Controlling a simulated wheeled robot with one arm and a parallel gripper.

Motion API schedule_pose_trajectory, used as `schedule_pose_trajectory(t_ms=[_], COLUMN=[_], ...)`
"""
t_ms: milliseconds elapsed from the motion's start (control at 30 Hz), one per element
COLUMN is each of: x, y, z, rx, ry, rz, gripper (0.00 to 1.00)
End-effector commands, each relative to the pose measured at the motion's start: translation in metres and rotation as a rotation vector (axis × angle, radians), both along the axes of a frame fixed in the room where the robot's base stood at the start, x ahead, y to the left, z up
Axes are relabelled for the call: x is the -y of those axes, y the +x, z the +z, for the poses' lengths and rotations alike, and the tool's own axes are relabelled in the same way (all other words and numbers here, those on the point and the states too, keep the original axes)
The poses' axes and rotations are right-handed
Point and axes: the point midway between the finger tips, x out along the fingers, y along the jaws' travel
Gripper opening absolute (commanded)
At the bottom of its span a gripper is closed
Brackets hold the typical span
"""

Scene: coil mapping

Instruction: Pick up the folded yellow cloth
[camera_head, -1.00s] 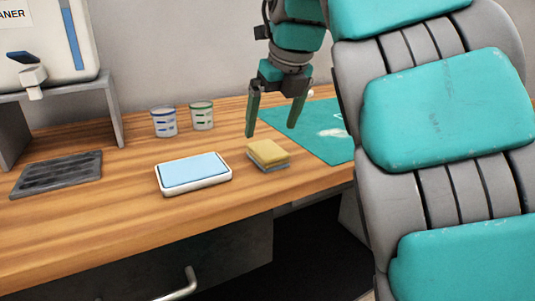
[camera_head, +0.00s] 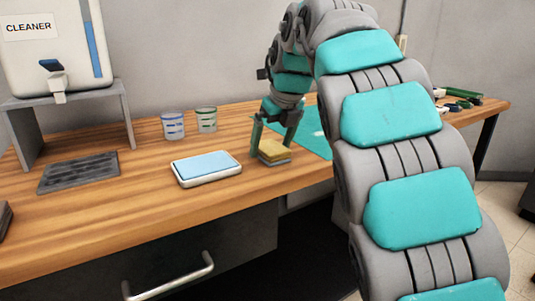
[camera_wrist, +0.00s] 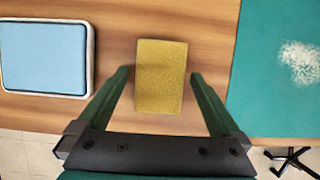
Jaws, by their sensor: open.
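The folded yellow cloth (camera_head: 274,147) lies on the wooden table, on top of a grey-blue layer that shows at its edge in the head view. In the wrist view the cloth (camera_wrist: 161,76) is a yellow rectangle in the middle, between the two fingers. My gripper (camera_head: 272,150) is low over the cloth and open, with one finger on either side of it. In the wrist view a gap shows between the cloth and each finger of my gripper (camera_wrist: 160,85). I cannot tell whether the fingertips touch the table.
A white tray with a light blue pad (camera_head: 207,167) lies left of the cloth. A teal mat (camera_head: 315,137) with a pale patch (camera_wrist: 300,62) lies to the right. Two cups (camera_head: 173,126) (camera_head: 206,120), a dark grate (camera_head: 78,172) and a cleaner dispenser (camera_head: 55,45) stand further left.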

Motion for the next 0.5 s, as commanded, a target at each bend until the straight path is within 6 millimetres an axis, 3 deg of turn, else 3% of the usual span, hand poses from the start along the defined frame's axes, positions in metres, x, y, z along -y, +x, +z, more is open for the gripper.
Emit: schedule_pose_trajectory(t_ms=[500], x=[0.0002], y=[-0.0004], z=[-0.0039], rx=[0.0], ry=[-0.001], rz=[0.0], gripper=[1.0])
